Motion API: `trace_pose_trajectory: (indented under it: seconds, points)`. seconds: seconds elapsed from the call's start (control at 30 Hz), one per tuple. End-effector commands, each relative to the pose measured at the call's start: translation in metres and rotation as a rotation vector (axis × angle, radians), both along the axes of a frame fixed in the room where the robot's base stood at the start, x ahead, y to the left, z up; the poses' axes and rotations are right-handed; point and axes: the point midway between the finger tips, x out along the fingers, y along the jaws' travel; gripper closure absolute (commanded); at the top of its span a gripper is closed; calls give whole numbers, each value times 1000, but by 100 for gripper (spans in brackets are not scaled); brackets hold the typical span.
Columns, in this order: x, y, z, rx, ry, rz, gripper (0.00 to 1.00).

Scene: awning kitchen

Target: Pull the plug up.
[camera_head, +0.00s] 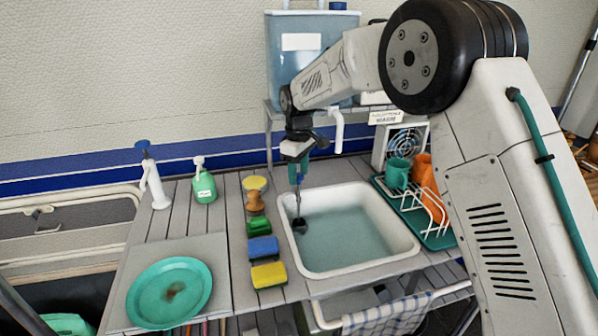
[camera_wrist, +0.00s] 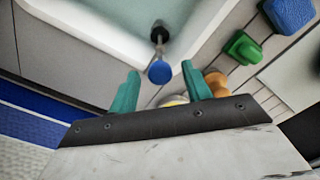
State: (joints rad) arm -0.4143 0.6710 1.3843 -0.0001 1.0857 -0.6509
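The plug (camera_head: 300,226) is a dark disc in the water at the left side of the white sink (camera_head: 407,250). A thin upright stem rises from it. In the wrist view the stem (camera_wrist: 159,35) ends in a round blue knob (camera_wrist: 160,73). My gripper (camera_head: 298,172) is above the plug, pointing down, with teal fingers around the top of the stem. In the wrist view my gripper (camera_wrist: 160,72) is open, one finger on each side of the knob, with gaps on both sides. The knob is not clear in the head view.
Left of the sink are a brush (camera_head: 255,202), a green block (camera_head: 258,226), a blue sponge (camera_head: 263,249) and a yellow sponge (camera_head: 269,275). A faucet (camera_head: 338,128) stands behind the sink. A dish rack (camera_head: 440,241) with cups is at right. A teal plate (camera_head: 150,295) lies front left.

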Motion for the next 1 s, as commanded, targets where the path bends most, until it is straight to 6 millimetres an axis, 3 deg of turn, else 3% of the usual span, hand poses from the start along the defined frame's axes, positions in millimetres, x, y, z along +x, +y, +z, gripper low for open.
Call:
trace_pose_trajectory:
  seconds: [0.23, 0.63, 1.0]
  points:
    - [0, 0, 8, 0, -1, 0, 52]
    - [0, 0, 70, 0, -1, 0, 52]
    - [0, 0, 78, 0, 0, 0, 52]
